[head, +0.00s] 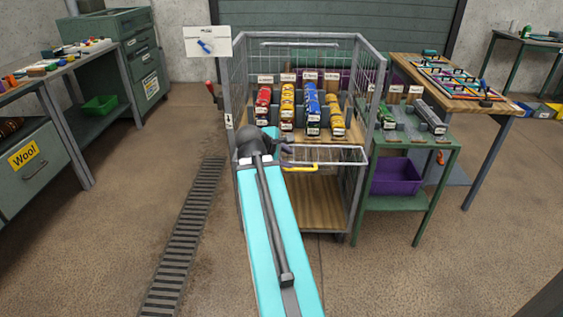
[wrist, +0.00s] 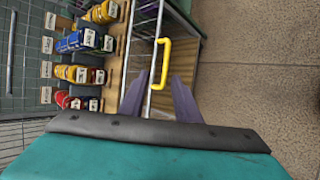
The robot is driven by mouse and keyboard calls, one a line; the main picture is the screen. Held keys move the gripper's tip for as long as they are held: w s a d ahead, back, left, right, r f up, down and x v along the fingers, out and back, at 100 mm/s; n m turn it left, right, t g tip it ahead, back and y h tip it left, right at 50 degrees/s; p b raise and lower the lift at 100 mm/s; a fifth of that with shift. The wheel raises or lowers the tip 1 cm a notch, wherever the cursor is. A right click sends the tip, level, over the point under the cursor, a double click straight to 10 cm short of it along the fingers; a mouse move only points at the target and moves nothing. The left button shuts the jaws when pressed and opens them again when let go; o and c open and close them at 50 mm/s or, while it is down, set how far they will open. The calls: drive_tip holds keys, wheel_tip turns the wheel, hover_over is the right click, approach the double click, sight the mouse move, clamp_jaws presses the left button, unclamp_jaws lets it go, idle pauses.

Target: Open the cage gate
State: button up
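The wire cage (head: 377,95) stands in the middle of the head view. Its low wire gate (head: 330,155) spans the front below the upper shelf, with a yellow handle (head: 300,168) on it. In the wrist view the gate's wire edge (wrist: 155,28) runs up past the yellow handle (wrist: 165,62). My gripper (wrist: 158,98) is open, its two purple fingers on either side of the handle's near end. I cannot tell whether they touch it. In the head view my arm largely hides the gripper (head: 284,150) and the gate's left end.
A green side table (head: 410,145) with a purple bin (head: 396,176) stands close on the right. A floor grate (head: 185,235) lies left; the floor around is mostly clear.

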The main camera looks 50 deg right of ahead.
drive_tip(key=shift+s+a+r+b, duration=0.1)
drive_tip(key=shift+a+r+b, duration=0.2)
drive_tip(key=shift+b, duration=1.1)
drive_tip(key=shift+s+a+r+b, duration=0.1)
drive_tip(key=shift+a+b, duration=0.25)
drive_tip(key=shift+b, duration=1.05)
drive_tip(key=v, duration=0.3)
drive_tip(key=shift+p, duration=0.35)
